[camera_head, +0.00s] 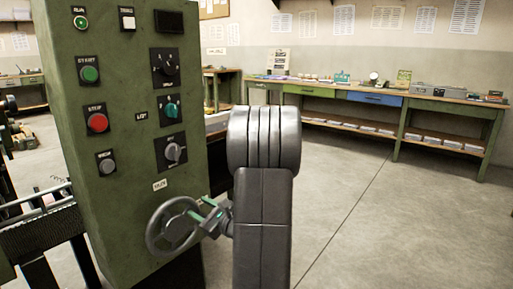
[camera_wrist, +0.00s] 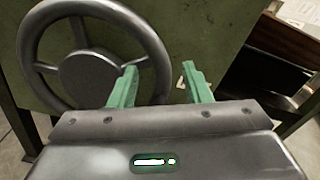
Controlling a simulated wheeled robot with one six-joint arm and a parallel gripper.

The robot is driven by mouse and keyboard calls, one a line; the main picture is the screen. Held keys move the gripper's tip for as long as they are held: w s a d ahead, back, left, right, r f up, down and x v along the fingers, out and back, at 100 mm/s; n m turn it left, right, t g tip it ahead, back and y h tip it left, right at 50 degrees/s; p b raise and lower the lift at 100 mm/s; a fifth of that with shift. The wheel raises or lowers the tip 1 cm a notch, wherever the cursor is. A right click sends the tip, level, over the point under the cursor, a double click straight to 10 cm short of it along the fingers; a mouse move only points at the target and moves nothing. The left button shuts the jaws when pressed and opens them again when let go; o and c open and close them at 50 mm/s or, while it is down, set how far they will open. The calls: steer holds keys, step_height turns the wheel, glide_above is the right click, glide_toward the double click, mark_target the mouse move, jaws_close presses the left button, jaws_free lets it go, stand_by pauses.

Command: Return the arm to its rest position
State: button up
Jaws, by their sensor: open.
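In the head view my gripper (camera_head: 207,212) is at the right side of a grey handwheel (camera_head: 160,238), largely behind my arm. The handwheel (camera_wrist: 142,28) also fills the upper left of the wrist view. Its rim is close to the left finger; I cannot tell whether they touch. My dark grey arm stands upright in the middle of the head view.
The handwheel is on a green control cabinet (camera_head: 112,150) with buttons and knobs, close on the left. A long workbench (camera_head: 440,103) with drawers and small items stands along the back wall. The floor (camera_head: 370,220) at right is clear.

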steer(key=p+v, duration=0.2)
steer(key=v, duration=1)
steer(key=shift+s+d, duration=0.2)
steer(key=shift+d, duration=0.05)
steer(key=shift+a, duration=0.1)
